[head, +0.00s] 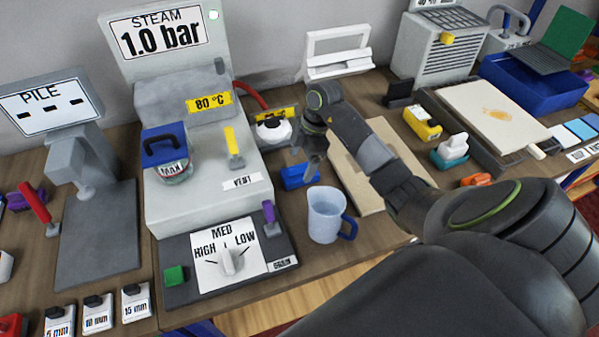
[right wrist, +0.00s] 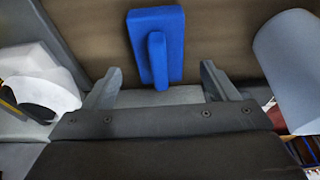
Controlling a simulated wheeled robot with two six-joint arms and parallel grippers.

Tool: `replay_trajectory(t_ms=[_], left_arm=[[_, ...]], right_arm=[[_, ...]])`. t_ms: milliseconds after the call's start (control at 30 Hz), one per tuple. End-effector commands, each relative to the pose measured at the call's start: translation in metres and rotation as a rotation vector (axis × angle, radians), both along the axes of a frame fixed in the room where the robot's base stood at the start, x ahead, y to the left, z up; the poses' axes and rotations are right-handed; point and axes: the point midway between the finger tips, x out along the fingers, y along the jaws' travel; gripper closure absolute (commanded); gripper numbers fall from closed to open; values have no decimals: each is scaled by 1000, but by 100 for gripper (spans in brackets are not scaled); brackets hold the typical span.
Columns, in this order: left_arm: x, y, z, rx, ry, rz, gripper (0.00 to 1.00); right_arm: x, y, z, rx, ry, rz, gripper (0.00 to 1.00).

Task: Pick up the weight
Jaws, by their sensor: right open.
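A blue block with a raised bar on top (head: 296,178), which looks like the weight, lies on the table between the steam station and a pale board. In the right wrist view the blue block (right wrist: 168,50) is ahead of the jaws, with its bar pointing down between the fingers. My right gripper (head: 312,163) points down just above and beside the block in the head view. Its fingers (right wrist: 162,76) are apart, with nothing held between them. I cannot tell whether they touch the block. My left gripper is out of view.
A grey-blue mug (head: 326,213) with a dark blue handle stands just in front of the block. A white, round-topped object (head: 273,131) is behind it to the left. The steam station (head: 200,205) stands left, and a pale board (head: 345,165) lies right, under my arm.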

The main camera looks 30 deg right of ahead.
Motion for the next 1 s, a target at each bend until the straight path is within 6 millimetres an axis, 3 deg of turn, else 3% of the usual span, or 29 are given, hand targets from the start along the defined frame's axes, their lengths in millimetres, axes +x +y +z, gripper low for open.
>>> replay_trajectory(t_ms=[133,300,567,1000], left_arm=[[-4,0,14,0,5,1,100],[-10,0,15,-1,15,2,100],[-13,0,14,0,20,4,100],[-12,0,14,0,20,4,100]], right_arm=[[1,7,-19,3,5,-2,20],[3,11,-39,2,1,-2,20],[3,11,-43,0,0,-1,20],[3,11,-42,1,-1,-1,76]])
